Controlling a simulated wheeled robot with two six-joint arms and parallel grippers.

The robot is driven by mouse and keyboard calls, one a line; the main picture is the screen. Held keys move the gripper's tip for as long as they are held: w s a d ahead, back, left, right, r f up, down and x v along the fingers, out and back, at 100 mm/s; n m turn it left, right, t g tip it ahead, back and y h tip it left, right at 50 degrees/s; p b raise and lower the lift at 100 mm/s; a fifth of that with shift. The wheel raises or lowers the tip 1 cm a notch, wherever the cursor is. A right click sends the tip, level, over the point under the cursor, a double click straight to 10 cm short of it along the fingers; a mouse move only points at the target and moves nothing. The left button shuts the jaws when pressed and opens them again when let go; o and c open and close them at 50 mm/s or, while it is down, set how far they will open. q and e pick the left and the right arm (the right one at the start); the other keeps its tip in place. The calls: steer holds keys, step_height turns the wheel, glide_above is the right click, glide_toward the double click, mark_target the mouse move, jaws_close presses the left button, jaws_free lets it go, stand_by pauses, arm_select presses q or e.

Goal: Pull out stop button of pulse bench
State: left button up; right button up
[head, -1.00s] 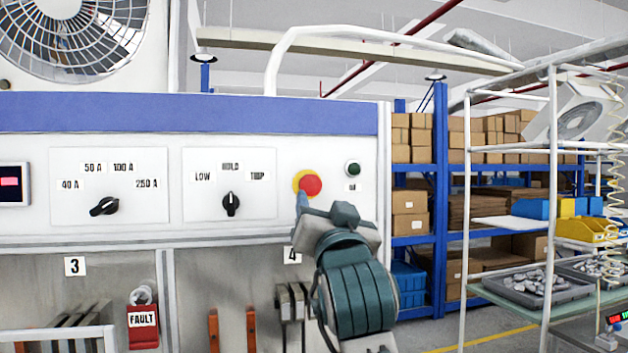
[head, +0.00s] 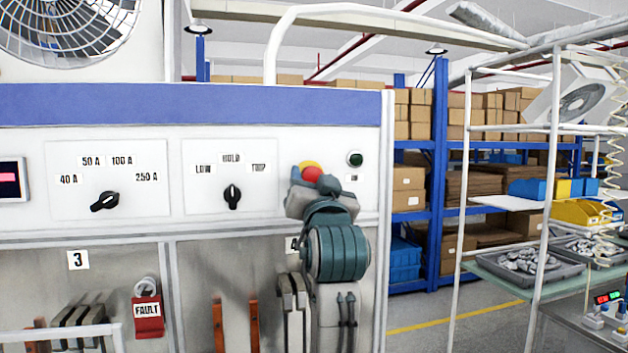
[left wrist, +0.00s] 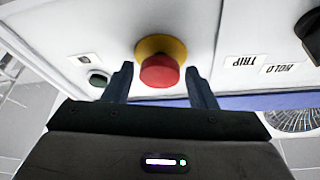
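The stop button is a red mushroom head (head: 311,174) on a yellow collar, on the white panel of the pulse bench (head: 290,225). In the left wrist view the red button (left wrist: 160,71) sits between the fingers, a little beyond their tips. My left gripper (head: 312,178) is in front of the button in the head view and covers its lower part. In the left wrist view this gripper (left wrist: 162,82) is open, one finger on each side, with a gap between each finger and the red head. My right gripper is not in view.
A small green button (head: 355,159) sits right of the stop button. A HOLD/TRIP selector knob (head: 232,196) and a current knob (head: 105,201) are to the left. A red FAULT tag (head: 147,317) hangs below. Blue shelving (head: 438,200) stands behind on the right.

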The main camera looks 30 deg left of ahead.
arm_select(q)
jaws_close()
steer(key=shift+s+d+f+b, duration=0.2)
steer(key=shift+s+d+b, duration=0.1)
steer(key=shift+d+b, duration=0.15)
steer(key=shift+s+d+r, duration=0.25)
steer(key=shift+s+d, duration=0.1)
steer(key=shift+o, duration=1.3)
jaws_free()
steer(key=shift+w, duration=0.1)
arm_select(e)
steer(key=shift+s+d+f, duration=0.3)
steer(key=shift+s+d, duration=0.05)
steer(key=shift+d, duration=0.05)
